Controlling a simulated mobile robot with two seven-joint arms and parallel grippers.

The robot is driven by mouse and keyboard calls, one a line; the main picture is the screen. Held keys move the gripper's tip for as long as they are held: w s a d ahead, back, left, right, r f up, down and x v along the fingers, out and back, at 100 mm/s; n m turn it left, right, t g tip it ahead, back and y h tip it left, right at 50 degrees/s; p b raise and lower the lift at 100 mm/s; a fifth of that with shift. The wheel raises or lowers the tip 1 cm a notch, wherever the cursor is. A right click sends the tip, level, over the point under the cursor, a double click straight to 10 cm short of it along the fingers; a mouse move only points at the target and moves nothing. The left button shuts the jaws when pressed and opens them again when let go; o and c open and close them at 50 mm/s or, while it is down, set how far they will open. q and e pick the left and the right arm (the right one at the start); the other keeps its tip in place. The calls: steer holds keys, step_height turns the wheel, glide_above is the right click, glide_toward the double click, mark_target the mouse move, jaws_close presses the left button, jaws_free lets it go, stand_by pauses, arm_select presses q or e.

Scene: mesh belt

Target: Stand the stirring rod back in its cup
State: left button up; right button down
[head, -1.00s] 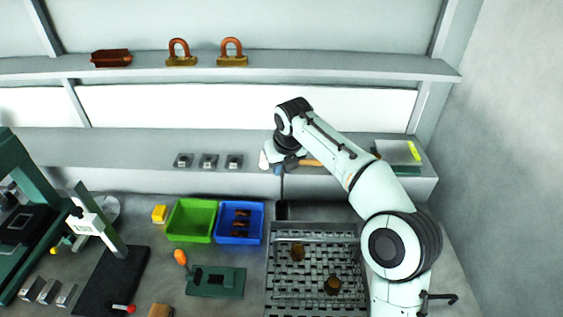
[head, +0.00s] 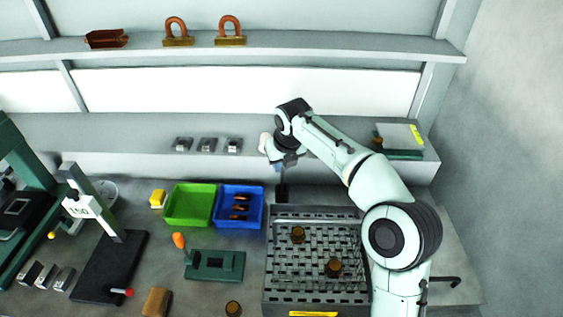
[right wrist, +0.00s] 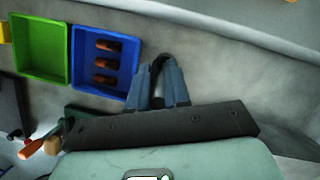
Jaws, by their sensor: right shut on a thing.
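My right gripper (head: 284,168) is at the front of the back ledge, above and behind the mesh tray, fingers pointing down. In the right wrist view its fingers (right wrist: 158,80) close around a slim dark piece (right wrist: 158,68), which I take to be the stirring rod; most of it is hidden. In the head view a dark upright shape (head: 282,191) shows just under the gripper, at the tray's back edge. Whether it is the cup or part of the rod I cannot tell, nor whether they touch. My left gripper is out of view.
The mesh tray (head: 268,262) holds two brown cylinders (head: 333,267); another (head: 233,308) stands in front. A blue bin (head: 238,234) and a green bin (head: 190,205) lie left of the gripper. A green fixture (head: 215,265) is nearer. Small metal blocks (head: 207,145) sit on the ledge.

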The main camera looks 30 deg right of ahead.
steer(key=c, duration=1)
jaws_free()
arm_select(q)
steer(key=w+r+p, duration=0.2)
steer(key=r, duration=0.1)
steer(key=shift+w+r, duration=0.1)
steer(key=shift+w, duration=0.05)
arm_select(e)
steer(key=v, duration=1.3)
steer(key=shift+r, duration=0.25)
steer(key=shift+s+f, duration=0.1)
